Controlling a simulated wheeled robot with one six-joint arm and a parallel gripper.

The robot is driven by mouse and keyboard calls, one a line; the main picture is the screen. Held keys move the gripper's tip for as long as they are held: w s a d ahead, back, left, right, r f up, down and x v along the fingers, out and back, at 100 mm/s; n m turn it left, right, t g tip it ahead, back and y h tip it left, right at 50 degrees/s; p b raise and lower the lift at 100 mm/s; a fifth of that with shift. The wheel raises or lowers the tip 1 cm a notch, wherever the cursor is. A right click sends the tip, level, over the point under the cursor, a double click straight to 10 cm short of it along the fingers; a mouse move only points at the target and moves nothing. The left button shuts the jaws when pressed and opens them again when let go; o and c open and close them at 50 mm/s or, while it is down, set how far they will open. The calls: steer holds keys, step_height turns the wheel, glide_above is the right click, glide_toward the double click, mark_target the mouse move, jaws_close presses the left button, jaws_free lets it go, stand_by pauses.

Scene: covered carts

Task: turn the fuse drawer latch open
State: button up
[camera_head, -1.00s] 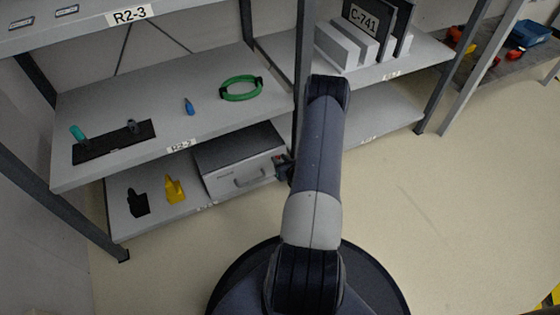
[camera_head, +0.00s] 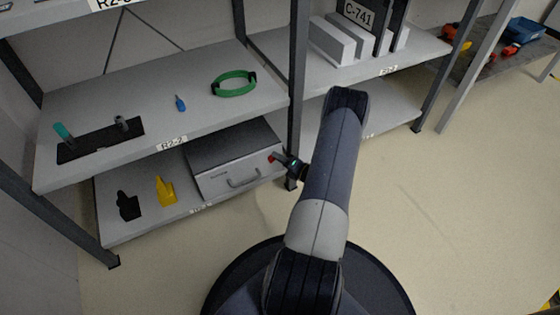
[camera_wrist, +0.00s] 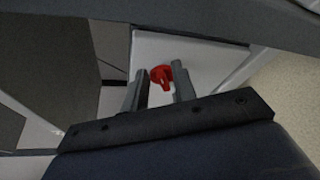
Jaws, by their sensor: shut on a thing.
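The fuse drawer (camera_head: 238,165) is a grey box with a bar handle (camera_head: 243,178) on the lower shelf. Its latch (camera_head: 271,157) is a small red part at the upper right of the front face. In the wrist view the red latch (camera_wrist: 162,77) has a round head and a short lever pointing down in the picture. My gripper (camera_head: 278,158) is at the drawer's right front corner. In the wrist view my gripper (camera_wrist: 160,72) has one finger on each side of the latch and is shut on it. The exact contact is too small to see.
A dark rack post (camera_head: 297,100) stands close beside my gripper. A yellow part (camera_head: 165,191) and a black part (camera_head: 128,205) stand left of the drawer. The upper shelf (camera_head: 150,100) overhangs the drawer. The floor (camera_head: 430,200) at right is clear.

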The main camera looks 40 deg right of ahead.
steer(key=shift+d+f+m+t+y+b, duration=0.15)
steer(key=shift+m+t, duration=0.1)
steer(key=shift+m, duration=0.35)
steer(key=shift+f+m+t+y+b, duration=0.15)
steer(key=shift+m+t, duration=0.15)
steer(key=shift+m, duration=0.3)
steer(key=shift+d+f+m+t+y, duration=0.15)
steer(key=shift+m+t, duration=0.1)
steer(key=shift+m, duration=0.35)
steer(key=shift+a, duration=0.1)
steer(key=o, duration=0.7)
steer(key=shift+w, duration=0.1)
steer(key=shift+o, duration=0.2)
steer(key=s+d+p, duration=0.1)
steer(key=s+p, duration=0.2)
steer(key=s, duration=0.7)
steer(key=shift+s+d+r, duration=0.2)
steer(key=shift+s+d, duration=0.1)
steer(key=shift+s, duration=0.05)
